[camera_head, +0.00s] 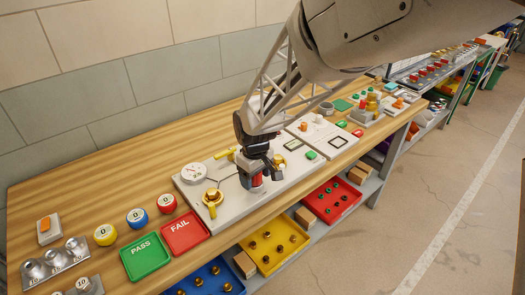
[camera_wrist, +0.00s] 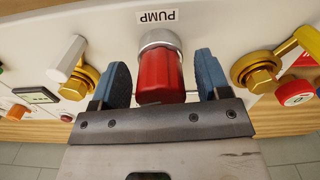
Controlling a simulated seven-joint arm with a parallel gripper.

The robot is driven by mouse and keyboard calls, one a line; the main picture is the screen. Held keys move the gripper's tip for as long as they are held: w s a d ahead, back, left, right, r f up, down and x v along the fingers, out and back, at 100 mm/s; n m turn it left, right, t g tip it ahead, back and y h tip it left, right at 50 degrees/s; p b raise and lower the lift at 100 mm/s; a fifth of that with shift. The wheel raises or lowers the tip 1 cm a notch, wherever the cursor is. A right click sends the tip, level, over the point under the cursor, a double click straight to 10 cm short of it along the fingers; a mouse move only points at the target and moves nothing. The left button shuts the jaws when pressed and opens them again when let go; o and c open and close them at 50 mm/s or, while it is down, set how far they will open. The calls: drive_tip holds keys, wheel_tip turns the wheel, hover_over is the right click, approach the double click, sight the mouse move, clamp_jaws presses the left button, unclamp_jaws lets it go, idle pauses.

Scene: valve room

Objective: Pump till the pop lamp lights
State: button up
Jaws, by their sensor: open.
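The pump has a red cylindrical knob on a silver collar (camera_wrist: 160,40), under a "PUMP" label (camera_wrist: 157,16) in the wrist view. My gripper (camera_wrist: 160,88) is open, with one blue-padded finger on each side of the red pump knob (camera_wrist: 159,78). I see gaps between the fingers and the knob. In the head view my gripper (camera_head: 257,178) stands over the white test board (camera_head: 228,220), and the red knob is partly hidden by it. A round dial gauge (camera_head: 194,173) lies on the board to the left. I cannot make out a pop lamp.
Brass valves flank the pump, one with a yellow handle (camera_wrist: 258,72) and one with a white handle (camera_wrist: 78,82). Green PASS (camera_head: 145,256) and red FAIL (camera_head: 185,233) trays lie left of the board. Bins of brass parts are on the shelf below.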

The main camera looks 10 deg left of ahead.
drive_tip(key=c, duration=0.9)
drive_tip(key=shift+c, duration=0.2)
drive_tip(key=shift+m, duration=2.5)
drive_tip(key=o, duration=0.9)
drive_tip(key=shift+o, duration=0.2)
drive_tip(key=shift+r, duration=3.9)
